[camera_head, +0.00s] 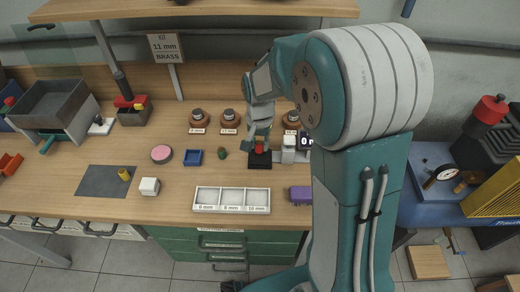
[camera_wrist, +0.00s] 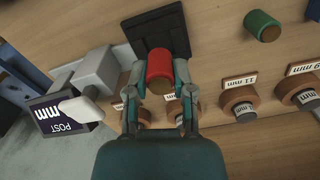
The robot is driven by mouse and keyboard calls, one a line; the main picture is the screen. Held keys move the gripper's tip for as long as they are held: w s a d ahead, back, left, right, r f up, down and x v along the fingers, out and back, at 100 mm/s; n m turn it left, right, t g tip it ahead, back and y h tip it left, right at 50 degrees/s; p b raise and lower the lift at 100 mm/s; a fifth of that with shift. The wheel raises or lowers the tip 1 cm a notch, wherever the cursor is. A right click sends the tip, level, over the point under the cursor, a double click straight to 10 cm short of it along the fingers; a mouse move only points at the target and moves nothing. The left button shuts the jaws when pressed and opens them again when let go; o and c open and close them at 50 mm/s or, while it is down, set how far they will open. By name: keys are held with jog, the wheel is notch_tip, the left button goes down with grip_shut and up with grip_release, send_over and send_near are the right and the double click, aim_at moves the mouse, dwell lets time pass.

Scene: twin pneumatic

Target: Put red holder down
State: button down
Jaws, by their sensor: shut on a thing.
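The red holder (camera_wrist: 159,62) is a short red cylinder with a brown end, between my two fingertips in the wrist view. My gripper (camera_wrist: 161,76) is shut on it, one finger on each side. Beyond it is a black square block (camera_wrist: 150,28). In the head view, the red holder (camera_head: 260,148) shows below my gripper (camera_head: 262,138), right over the black block (camera_head: 259,161). I cannot tell whether the holder touches the block.
A grey-white device with a display (camera_wrist: 65,114) stands close beside the black block. Round brown bases with labels (camera_head: 228,121) stand behind. A white three-part tray (camera_head: 232,211) lies in front, with a purple block (camera_head: 300,194) to its right. A blue tray (camera_head: 193,157) is at left.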

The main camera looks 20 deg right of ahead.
aim_at(260, 157)
jog(key=shift+w+d+f, duration=0.15)
jog(key=shift+f, duration=0.1)
jog(key=shift+w+f, duration=0.1)
jog(key=shift+f, duration=1.6)
jog(key=shift+f, duration=0.1)
jog(key=shift+c, duration=2.4)
grip_release()
